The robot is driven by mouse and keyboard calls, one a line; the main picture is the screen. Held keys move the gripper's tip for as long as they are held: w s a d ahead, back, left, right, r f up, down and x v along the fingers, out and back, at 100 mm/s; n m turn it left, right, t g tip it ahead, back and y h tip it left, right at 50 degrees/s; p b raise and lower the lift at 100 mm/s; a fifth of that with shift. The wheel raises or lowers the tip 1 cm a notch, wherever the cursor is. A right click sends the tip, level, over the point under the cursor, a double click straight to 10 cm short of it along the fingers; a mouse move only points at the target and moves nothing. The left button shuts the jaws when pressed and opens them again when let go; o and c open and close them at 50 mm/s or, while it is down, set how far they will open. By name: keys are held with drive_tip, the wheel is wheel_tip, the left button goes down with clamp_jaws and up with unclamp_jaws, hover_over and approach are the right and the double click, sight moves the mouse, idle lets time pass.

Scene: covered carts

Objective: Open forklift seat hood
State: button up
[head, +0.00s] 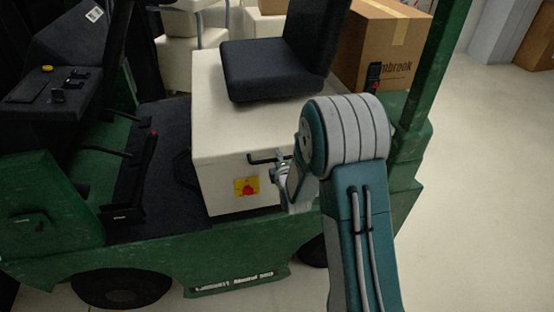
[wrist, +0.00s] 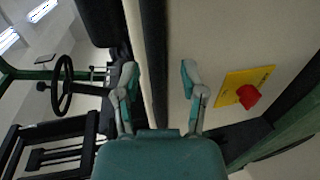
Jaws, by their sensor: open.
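The forklift's seat hood (head: 225,125) is a cream box with a black seat (head: 265,72) on top; it looks closed. A dark handle (head: 262,158) sits on its side face, above a yellow plate (head: 246,187) with a red knob. My gripper (head: 283,174) is beside the handle's right end, partly hidden by my arm. In the wrist view my gripper (wrist: 158,74) is open, with a long dark strip between its fingers. I cannot tell whether that strip is the handle or whether the fingers touch it. The yellow plate (wrist: 238,84) lies right of the fingers.
The green forklift body (head: 150,250) surrounds the hood, with a green post (head: 447,60) at right. A cardboard box (head: 375,45) stands behind the seat. A dark console (head: 60,90) is at left. The steering wheel (wrist: 62,84) shows in the wrist view. Open floor (head: 485,190) lies right.

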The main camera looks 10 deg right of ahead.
drive_tip(key=shift+d, duration=0.45)
drive_tip(key=c, duration=0.7)
drive_tip(key=shift+a, duration=0.2)
clamp_jaws()
drive_tip(key=shift+a, duration=0.1)
drive_tip(key=shift+r, duration=0.1)
